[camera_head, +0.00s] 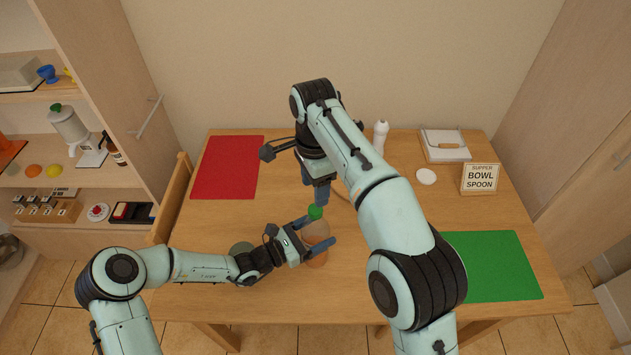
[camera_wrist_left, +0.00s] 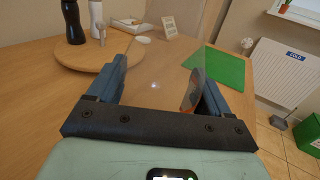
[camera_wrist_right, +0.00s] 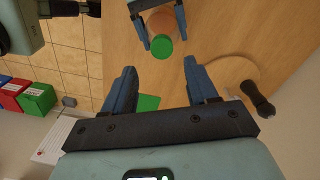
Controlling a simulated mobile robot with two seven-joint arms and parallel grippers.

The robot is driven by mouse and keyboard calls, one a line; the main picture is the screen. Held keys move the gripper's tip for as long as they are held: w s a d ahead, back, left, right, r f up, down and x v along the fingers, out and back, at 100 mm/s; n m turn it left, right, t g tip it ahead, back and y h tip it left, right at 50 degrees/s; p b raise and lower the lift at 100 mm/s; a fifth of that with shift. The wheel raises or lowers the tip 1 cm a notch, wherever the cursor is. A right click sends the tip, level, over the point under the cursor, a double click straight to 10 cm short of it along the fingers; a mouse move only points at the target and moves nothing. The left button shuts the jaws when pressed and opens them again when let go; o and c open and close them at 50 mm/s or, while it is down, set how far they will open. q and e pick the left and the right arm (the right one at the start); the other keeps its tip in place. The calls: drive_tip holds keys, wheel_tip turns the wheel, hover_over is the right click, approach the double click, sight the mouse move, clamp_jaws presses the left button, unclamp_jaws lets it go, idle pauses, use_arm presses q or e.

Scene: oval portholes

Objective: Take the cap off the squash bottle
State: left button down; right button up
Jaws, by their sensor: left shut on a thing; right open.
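The squash bottle (camera_head: 316,229) stands on the table, a clear body with orange at the bottom. Its green cap (camera_head: 316,212) is on top; it also shows in the right wrist view (camera_wrist_right: 162,47). My left gripper (camera_head: 318,236) is shut on the bottle's body from the left, below the cap. In the left wrist view the see-through body (camera_wrist_left: 160,85) fills the space between the fingers. My right gripper (camera_head: 315,197) is open and empty, pointing down just above the cap. In the right wrist view the cap lies beyond the fingertips, not between them.
A red mat (camera_head: 228,167) lies at the back left, a green mat (camera_head: 494,266) at the front right. A white bottle (camera_head: 380,136), a white disc (camera_head: 426,176), a white box (camera_head: 445,146) and a sign (camera_head: 480,178) stand behind. A black bottle (camera_wrist_left: 74,22) is on a round board (camera_wrist_left: 92,57).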

sight(315, 209)
drive_tip(key=m, duration=0.7)
drive_tip(key=shift+r+m, duration=0.15)
drive_tip(key=shift+m, duration=0.15)
drive_tip(key=m, duration=0.6)
drive_tip(key=shift+r, duration=0.15)
drive_tip(key=shift+f, duration=3.95)
